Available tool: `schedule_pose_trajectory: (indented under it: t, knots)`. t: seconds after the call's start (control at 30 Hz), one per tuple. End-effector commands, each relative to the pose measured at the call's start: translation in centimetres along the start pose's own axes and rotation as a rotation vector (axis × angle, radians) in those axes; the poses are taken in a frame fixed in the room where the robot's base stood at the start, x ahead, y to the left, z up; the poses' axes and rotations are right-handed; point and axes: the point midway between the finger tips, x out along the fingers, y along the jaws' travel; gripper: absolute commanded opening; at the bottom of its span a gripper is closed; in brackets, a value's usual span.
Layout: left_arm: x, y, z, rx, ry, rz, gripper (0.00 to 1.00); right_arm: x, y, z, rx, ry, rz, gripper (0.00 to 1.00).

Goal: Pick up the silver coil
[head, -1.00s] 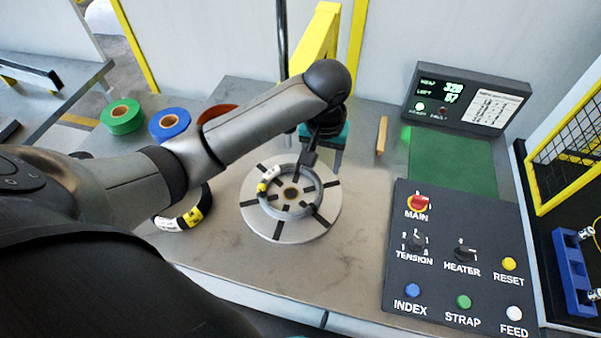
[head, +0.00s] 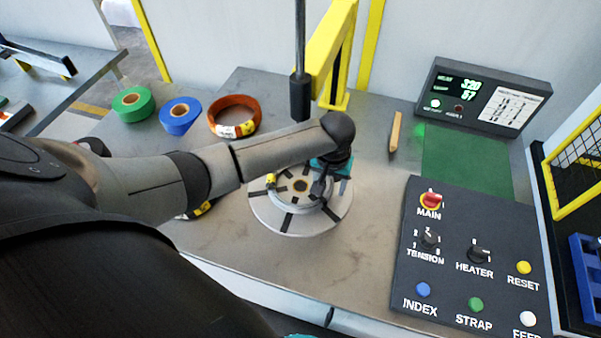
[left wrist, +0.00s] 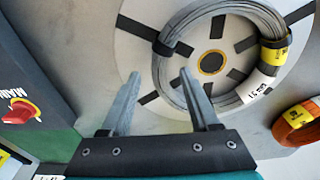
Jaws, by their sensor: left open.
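The silver coil (head: 299,209) lies flat on a round pale turntable (head: 262,218) with dark radial slots. It carries yellow and white labels, and the left wrist view shows it large at the top (left wrist: 170,85). My left gripper (head: 318,190) is over the coil's right side in the head view and hides part of it. In the left wrist view its two fingers (left wrist: 160,74) are apart and empty. One fingertip overlaps the coil's inner edge and the other lies outside the ring. I cannot tell how far above the coil they are. My right gripper is not seen.
An orange coil (head: 235,108), a blue roll (head: 180,116) and a green roll (head: 132,104) stand at the back left. A yellow-labelled coil is mostly hidden under my left arm. A yellow post (head: 335,50) rises behind the turntable. A control panel (head: 470,255) is at the right.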

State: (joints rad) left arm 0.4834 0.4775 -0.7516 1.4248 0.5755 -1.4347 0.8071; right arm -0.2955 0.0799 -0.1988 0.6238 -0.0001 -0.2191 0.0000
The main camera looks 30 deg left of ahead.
Motion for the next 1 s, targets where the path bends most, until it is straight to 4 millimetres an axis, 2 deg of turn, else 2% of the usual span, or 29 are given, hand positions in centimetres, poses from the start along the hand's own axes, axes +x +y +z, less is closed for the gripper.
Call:
schedule_pose_trajectory:
  t: [0.13, 0.37, 0.93, 1.0]
  knots:
    - [1.27, 0.00, -0.01, 0.000, 0.001, 0.000, 0.62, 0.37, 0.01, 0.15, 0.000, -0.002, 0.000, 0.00]
    - [1.31, 0.03, -0.03, 0.000, 0.002, 0.001, 0.62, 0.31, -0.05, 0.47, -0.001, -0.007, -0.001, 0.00]
    - [1.29, -0.01, -0.02, 0.000, 0.001, 0.000, 0.00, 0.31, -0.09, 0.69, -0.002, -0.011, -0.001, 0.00]
    - [1.29, -0.01, -0.02, 0.000, 0.001, 0.000, 0.00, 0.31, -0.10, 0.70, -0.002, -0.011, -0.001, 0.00]
